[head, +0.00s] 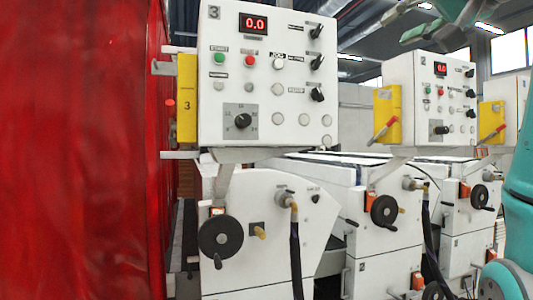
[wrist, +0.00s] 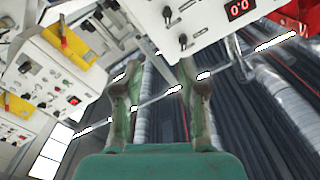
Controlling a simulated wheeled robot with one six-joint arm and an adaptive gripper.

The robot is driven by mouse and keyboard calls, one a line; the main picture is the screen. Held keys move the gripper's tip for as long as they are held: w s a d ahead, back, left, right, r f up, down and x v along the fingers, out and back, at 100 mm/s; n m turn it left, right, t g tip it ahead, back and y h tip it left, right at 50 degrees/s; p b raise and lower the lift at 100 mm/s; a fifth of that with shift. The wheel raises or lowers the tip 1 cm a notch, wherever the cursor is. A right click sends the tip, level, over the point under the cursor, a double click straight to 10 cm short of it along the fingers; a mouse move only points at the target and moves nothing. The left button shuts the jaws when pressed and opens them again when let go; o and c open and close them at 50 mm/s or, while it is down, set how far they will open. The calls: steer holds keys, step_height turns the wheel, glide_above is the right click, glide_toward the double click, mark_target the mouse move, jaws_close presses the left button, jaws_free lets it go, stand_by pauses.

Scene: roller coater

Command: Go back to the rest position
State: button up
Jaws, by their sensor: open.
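My gripper (wrist: 158,78) is open in the wrist view, its two fingers apart with nothing between them. Behind the fingers are the ceiling, pipes and bright lamps, so it points upward into free air. In the head view, teal parts of my arm show at the top right and along the right edge. The nearest control box (head: 268,85), marked 3, has a red 0.0 display, buttons and black knobs. Part of it also shows tilted in the wrist view (wrist: 200,22).
A second control box (head: 432,97) stands to the right, with a yellow panel (head: 387,114) holding a red-handled lever. White coater units with black handwheels (head: 221,237) stand below. A red curtain-like surface (head: 80,150) fills the left. No clear floor shows.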

steer(key=w+d+f+m, duration=0.1)
steer(key=w+f, duration=0.4)
steer(key=f, duration=0.6)
steer(key=w+d+f+h, duration=0.1)
steer(key=w+f, duration=0.5)
steer(key=f, duration=0.4)
steer(key=w+d+f+m, duration=0.1)
steer(key=w+f, duration=0.4)
steer(key=f, duration=0.6)
steer(key=s+a+f+m+h, duration=0.1)
steer(key=s+f, duration=0.1)
steer(key=f, duration=1.4)
steer(key=s+a+f+h, duration=0.1)
steer(key=s+f+h, duration=0.15)
steer(key=f, duration=1.35)
steer(key=s+a+f+n+g+h, duration=0.1)
steer(key=s+a+f, duration=0.1)
steer(key=s+f, duration=1.05)
steer(key=s+a+f, duration=0.2)
steer(key=s+f, duration=0.9)
steer(key=s, duration=0.3)
steer(key=s+r+n, duration=0.1)
steer(key=s+n, duration=0.1)
steer(key=s, duration=1.2)
steer(key=s+a+r+n+g, duration=0.1)
steer(key=s+n, duration=0.1)
steer(key=s, duration=1.3)
steer(key=shift+a+r+n, duration=0.3)
steer(key=shift+r+n, duration=0.05)
steer(key=shift+n, duration=0.05)
